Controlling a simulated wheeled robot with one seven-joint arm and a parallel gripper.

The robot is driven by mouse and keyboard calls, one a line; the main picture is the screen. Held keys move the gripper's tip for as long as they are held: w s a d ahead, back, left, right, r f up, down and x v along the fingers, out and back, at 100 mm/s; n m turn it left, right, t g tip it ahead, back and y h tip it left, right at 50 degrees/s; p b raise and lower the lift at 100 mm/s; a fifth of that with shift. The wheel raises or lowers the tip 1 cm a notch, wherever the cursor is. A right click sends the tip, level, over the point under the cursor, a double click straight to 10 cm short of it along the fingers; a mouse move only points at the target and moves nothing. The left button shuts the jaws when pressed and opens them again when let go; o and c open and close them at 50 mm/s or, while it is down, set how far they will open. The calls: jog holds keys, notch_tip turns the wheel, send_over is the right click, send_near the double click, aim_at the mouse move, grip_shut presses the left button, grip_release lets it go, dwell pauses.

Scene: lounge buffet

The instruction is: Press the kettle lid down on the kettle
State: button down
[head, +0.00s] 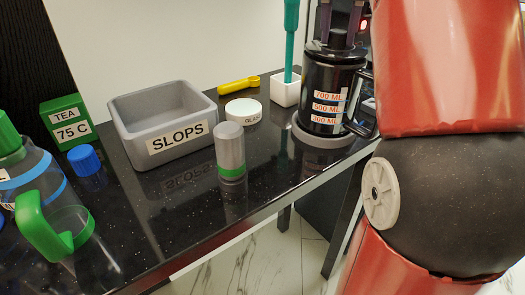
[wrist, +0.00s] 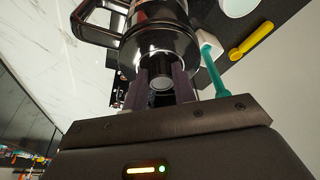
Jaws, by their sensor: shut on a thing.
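The black kettle (head: 322,82) stands upright on a grey round base at the right end of the counter, with white volume labels on its front and a dark handle at its right. It also shows in the wrist view (wrist: 160,12). My gripper (head: 338,36) is directly above it, fingers pointing down. In the wrist view my gripper (wrist: 161,88) has its two dark fingers on either side of the round knob of the kettle lid (wrist: 161,70), shut on it. The lid is at the kettle's top; I cannot tell whether it is fully seated.
Left of the kettle are a white holder (head: 284,92) with a green upright tool, a white round tub (head: 243,111), a yellow spoon (head: 238,86), a grey canister (head: 230,150) and the SLOPS bin (head: 150,118). A green tea box (head: 67,122) and clear jug (head: 35,185) stand farther left.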

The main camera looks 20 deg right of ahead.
aim_at(339, 32)
jog(key=shift+f, duration=0.5)
jog(key=c, duration=1.1)
grip_release()
jog(key=shift+c, duration=1.2)
notch_tip(339, 32, up, 3)
jog(key=shift+f+p, duration=0.2)
jog(key=shift+p, duration=1)
jog(key=shift+r, duration=2.2)
